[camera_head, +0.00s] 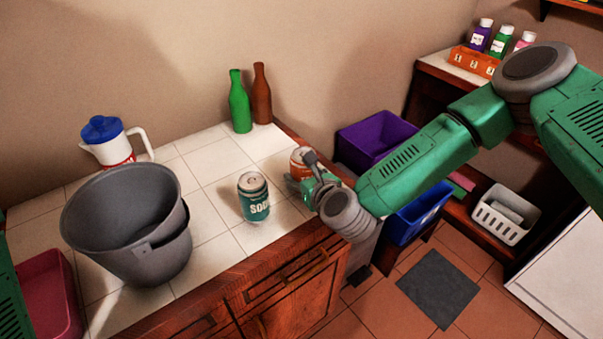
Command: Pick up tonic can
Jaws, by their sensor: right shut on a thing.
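An orange-red can (298,158) stands at the right end of the white tiled counter, partly hidden by my right gripper. Its label cannot be read, so I cannot tell from print whether it is the tonic can. My right gripper (303,182) is shut on this can, reaching it from the right. Whether the can is clear of the tiles cannot be told. A green can marked "SODA" (254,198) stands upright to the left of my right gripper, apart from it. My left gripper is out of view; a part of my left arm shows at the left edge.
A large grey bucket (120,222), a white jug with a blue lid (114,143) and a pink tub (48,290) stand on the counter (205,165). Green (239,105) and brown (261,95) bottles stand at the back. Purple (372,138) and blue bins lie beyond the counter's right edge.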

